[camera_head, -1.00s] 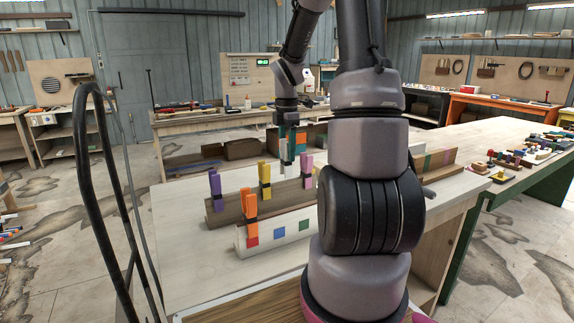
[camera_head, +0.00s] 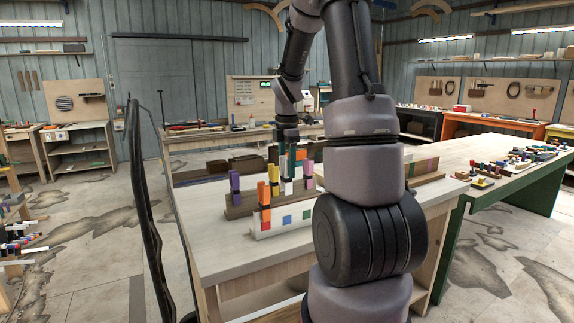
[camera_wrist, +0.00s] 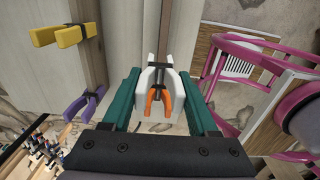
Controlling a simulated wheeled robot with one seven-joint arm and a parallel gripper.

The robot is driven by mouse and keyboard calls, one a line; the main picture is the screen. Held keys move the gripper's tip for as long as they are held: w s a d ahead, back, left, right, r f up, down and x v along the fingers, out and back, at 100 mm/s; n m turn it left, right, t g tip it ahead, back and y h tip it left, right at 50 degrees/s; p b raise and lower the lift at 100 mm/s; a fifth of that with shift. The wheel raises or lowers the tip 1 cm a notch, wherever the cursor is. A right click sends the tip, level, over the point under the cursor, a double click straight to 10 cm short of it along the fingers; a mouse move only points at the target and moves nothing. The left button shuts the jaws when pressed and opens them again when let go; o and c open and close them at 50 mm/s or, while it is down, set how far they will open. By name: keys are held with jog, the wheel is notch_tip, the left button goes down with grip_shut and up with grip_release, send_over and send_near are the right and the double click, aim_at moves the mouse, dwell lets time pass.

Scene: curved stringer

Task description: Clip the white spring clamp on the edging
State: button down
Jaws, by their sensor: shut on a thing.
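My gripper (camera_wrist: 162,92) has teal fingers, shut on the white spring clamp (camera_wrist: 148,78). In the head view the white clamp (camera_head: 286,187) hangs below my gripper (camera_head: 290,170), between a yellow clamp (camera_head: 274,174) and a pink clamp (camera_head: 308,175). A brown curved edging (camera_head: 236,208) carries the purple (camera_head: 234,184), yellow and pink clamps. An orange clamp (camera_head: 264,202) stands on the left end of a white block with coloured squares (camera_head: 264,229). I cannot tell whether the white clamp touches the edging.
The pale workbench (camera_head: 215,254) has bare room left of the white block. A green-legged table (camera_head: 470,170) with small coloured items stands at the right. A dark rail (camera_head: 143,200) stands at the left.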

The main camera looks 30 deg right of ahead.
aim_at(287, 181)
jog(key=shift+s+a, duration=0.1)
jog(key=shift+s, duration=0.1)
jog(key=shift+f, duration=1.15)
jog(key=shift+f, duration=0.2)
jog(key=shift+f, duration=1)
jog(key=shift+f, duration=0.1)
jog(key=shift+f, duration=0.5)
jog(key=shift+f, duration=0.1)
